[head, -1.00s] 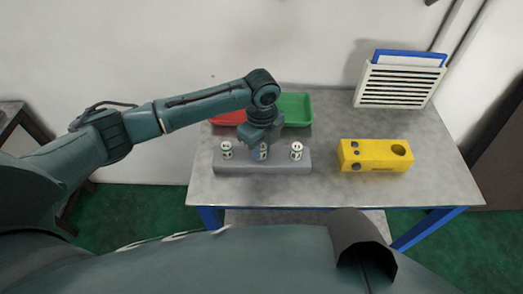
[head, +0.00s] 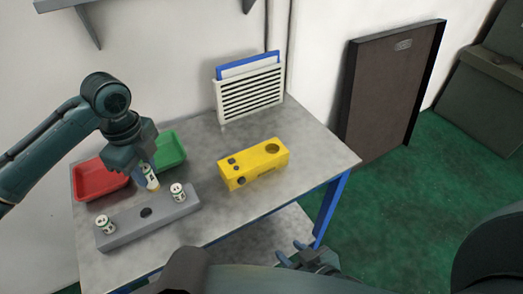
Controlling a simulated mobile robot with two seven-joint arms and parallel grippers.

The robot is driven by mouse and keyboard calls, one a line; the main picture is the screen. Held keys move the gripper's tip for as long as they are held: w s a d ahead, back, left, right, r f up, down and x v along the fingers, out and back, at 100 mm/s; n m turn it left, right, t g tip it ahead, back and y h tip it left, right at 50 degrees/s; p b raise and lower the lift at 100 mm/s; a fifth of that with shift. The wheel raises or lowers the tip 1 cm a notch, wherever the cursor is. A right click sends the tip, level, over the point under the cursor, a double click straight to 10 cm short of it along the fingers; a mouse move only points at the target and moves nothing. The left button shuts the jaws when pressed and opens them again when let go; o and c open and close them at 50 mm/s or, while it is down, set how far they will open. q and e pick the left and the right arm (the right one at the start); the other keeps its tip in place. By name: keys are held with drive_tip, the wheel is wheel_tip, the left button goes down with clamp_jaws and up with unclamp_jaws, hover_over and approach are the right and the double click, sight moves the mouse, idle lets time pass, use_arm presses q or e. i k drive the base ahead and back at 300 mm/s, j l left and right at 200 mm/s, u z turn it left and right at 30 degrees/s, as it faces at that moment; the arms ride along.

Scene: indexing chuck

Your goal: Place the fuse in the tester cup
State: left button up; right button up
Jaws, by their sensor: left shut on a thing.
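My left gripper (head: 145,168) is shut on a small white fuse (head: 152,183). It holds the fuse above the grey rack (head: 122,236), whose middle hole (head: 146,212) is empty. The fuse's upper part is hidden between the fingers. The yellow tester (head: 240,170) lies to the right on the table, apart from the gripper. Its round dark cup (head: 273,148) is in the top face at the right end and looks empty. My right gripper (head: 292,252) is low in front of the table's front edge, its fingertips apart with nothing seen between them.
Two other fuses stand in the rack, one at the left end (head: 103,224) and one at the right end (head: 178,193). A red tray (head: 98,182) and a green tray (head: 170,150) lie behind. A white slatted holder (head: 250,92) stands at the back. The table right of the tester is clear.

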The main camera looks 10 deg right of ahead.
sight(272, 156)
drive_tip(key=i+l, duration=0.1)
drive_tip(key=l, duration=0.25)
drive_tip(key=i+l, duration=0.15)
drive_tip(key=l, duration=0.2)
drive_tip(key=i+l, duration=0.1)
drive_tip(key=l, duration=0.3)
drive_tip(key=i+l, duration=0.15)
drive_tip(key=l, duration=0.2)
